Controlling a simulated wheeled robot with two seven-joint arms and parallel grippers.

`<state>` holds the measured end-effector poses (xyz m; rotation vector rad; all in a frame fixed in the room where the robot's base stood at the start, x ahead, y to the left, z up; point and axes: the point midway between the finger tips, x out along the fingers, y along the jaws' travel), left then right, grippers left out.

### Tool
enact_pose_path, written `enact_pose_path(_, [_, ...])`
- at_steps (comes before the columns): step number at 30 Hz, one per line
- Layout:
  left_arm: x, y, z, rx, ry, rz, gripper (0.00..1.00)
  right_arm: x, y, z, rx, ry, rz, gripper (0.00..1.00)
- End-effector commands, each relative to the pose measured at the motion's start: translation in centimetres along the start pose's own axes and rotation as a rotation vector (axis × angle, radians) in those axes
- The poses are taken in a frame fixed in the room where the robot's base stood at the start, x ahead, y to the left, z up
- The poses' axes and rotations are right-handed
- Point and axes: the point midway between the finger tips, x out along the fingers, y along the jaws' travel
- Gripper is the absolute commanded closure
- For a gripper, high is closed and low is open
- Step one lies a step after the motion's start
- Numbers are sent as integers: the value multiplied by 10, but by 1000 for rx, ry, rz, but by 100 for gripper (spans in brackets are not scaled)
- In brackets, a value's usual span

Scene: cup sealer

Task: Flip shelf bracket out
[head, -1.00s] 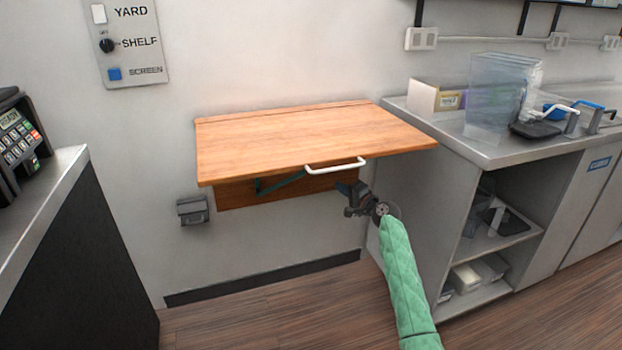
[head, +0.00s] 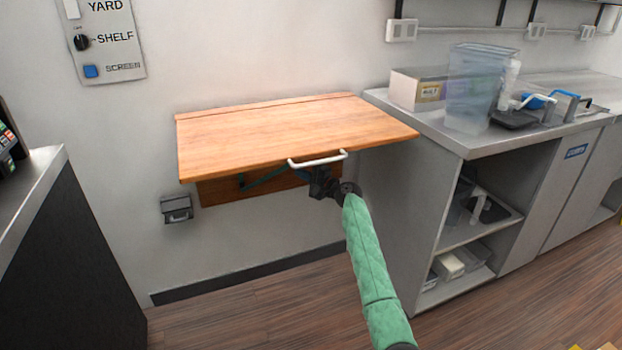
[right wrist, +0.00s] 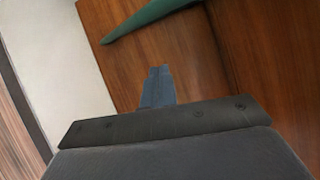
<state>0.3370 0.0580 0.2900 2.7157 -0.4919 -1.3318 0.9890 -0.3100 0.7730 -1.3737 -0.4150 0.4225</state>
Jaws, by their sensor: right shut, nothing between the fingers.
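The wooden wall shelf (head: 280,135) is raised and looks level, with a white handle (head: 318,160) on its front edge. The green bracket (head: 262,180) shows under the shelf, against the wooden backboard (head: 222,191). The bracket also shows at the top of the right wrist view (right wrist: 150,18), beyond my fingers. My right gripper (head: 305,176) is under the front of the shelf, below the handle. Its fingers (right wrist: 157,88) are shut and empty, apart from the bracket. The shelf hides part of the bracket. My left gripper is not in view.
A steel counter (head: 480,143) with open shelves stands right of the wooden shelf, carrying a clear container (head: 478,90). A small grey box (head: 176,208) is on the wall at lower left. A dark counter (head: 70,245) stands at left. Floor between is clear.

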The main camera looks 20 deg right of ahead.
Motion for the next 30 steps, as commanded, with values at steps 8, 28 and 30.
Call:
enact_pose_path(8, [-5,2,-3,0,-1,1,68,25,-1,13,0,0,-1,100])
enact_pose_path(28, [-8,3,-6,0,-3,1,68,31,0,39,0,1,0,100])
enact_pose_path(30, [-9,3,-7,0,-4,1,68,31,0,40,0,3,0,100])
